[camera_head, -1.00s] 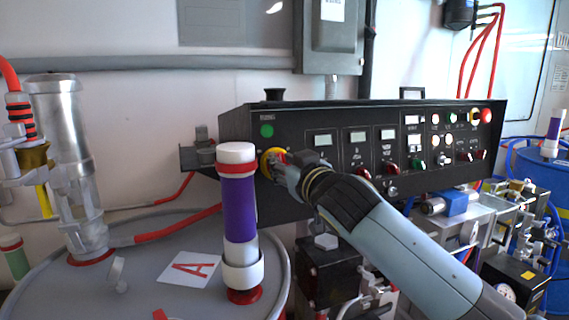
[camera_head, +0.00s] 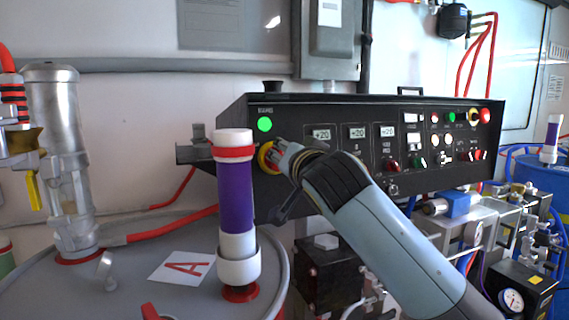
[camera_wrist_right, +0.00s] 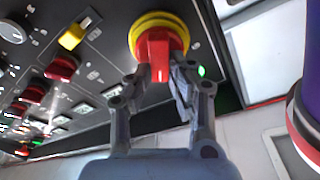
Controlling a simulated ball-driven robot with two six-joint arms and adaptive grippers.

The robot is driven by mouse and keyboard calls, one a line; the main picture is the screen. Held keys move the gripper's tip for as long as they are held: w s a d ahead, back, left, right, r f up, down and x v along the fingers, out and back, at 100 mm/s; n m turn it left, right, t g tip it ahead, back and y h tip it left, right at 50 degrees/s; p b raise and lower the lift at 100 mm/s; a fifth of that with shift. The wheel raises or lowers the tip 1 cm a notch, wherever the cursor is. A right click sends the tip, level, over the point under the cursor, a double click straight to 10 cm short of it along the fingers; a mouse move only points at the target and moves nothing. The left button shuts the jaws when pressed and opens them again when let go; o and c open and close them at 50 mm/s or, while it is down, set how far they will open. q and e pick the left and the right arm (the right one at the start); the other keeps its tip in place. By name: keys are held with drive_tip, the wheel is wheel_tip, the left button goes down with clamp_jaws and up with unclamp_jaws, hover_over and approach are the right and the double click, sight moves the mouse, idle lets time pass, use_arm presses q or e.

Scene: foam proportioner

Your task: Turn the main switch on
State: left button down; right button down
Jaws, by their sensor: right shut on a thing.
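The main switch (camera_head: 264,157) is a red knob on a yellow ring at the left end of the black control panel's front. In the right wrist view the red knob (camera_wrist_right: 158,46) shows close up, with its grip bar between the fingers. My right gripper (camera_head: 284,158) is shut on this knob, one finger on each side in the wrist view (camera_wrist_right: 162,78). The green lamp (camera_head: 264,124) above the switch is lit, and the panel displays (camera_head: 357,132) show +20. The gripper hides part of the switch in the head view. My left gripper is not in view.
A purple and white cylinder (camera_head: 236,200) stands on a grey drum (camera_head: 130,290) just left of the switch. The black control panel (camera_head: 420,160) carries more knobs and a red button (camera_head: 485,116) at its right end. Pipes and a gauge (camera_head: 511,300) are below right.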

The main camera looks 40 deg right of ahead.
drive_tip(key=shift+m+g+b, duration=0.3)
drive_tip(key=shift+m+b, duration=0.1)
drive_tip(key=shift+m, duration=1.1)
drive_tip(key=shift+d, duration=0.1)
drive_tip(key=c, duration=1.2)
unclamp_jaws()
drive_tip(key=v, duration=1.2)
drive_tip(key=shift+f, duration=0.15)
drive_tip(key=shift+f, duration=0.1)
